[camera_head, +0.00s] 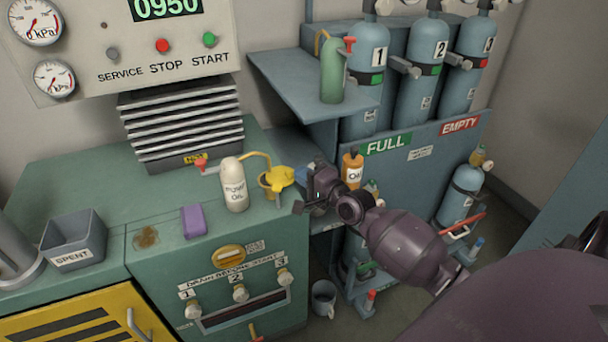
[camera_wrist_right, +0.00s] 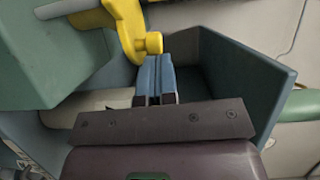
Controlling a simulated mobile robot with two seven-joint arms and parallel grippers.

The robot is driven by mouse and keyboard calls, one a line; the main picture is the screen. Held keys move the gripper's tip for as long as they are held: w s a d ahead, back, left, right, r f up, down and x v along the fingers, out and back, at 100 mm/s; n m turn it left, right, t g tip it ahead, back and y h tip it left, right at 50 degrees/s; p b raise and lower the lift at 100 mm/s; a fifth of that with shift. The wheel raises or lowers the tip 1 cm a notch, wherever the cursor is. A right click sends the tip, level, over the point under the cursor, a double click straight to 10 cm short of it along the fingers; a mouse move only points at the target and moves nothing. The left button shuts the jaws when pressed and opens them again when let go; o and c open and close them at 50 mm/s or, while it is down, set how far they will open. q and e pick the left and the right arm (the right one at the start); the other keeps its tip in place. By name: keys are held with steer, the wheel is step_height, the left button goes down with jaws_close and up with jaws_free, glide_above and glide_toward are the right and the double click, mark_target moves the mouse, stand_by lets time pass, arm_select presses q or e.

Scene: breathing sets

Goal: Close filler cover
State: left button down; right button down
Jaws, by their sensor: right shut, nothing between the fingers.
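The yellow filler (camera_head: 276,181) stands at the right edge of the green bench. Its cover appears raised and tilted, with the opening partly showing at its left; the exact angle is hard to tell. My right gripper (camera_head: 300,176) is just right of the filler, shut and empty. In the right wrist view, a yellow part (camera_wrist_right: 128,28) with a round knob lies just beyond the shut fingertips (camera_wrist_right: 154,62). The knob looks very close to them; I cannot tell whether they touch. My left gripper is not in view.
A pump oil bottle (camera_head: 234,186) with a yellow spout stands left of the filler. A purple block (camera_head: 194,222) and a grey SPENT bin (camera_head: 74,240) are further left. An orange oil bottle (camera_head: 352,168) and the cylinder rack (camera_head: 420,160) stand right, near my arm.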

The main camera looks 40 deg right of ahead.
mark_target(281, 172)
steer(key=shift+w, duration=0.15)
steer(key=shift+w+d, duration=0.1)
steer(key=shift+w+r, duration=0.1)
steer(key=shift+w, duration=0.45)
steer(key=shift+w+p, duration=0.3)
steer(key=shift+w, duration=0.8)
steer(key=shift+w, duration=0.1)
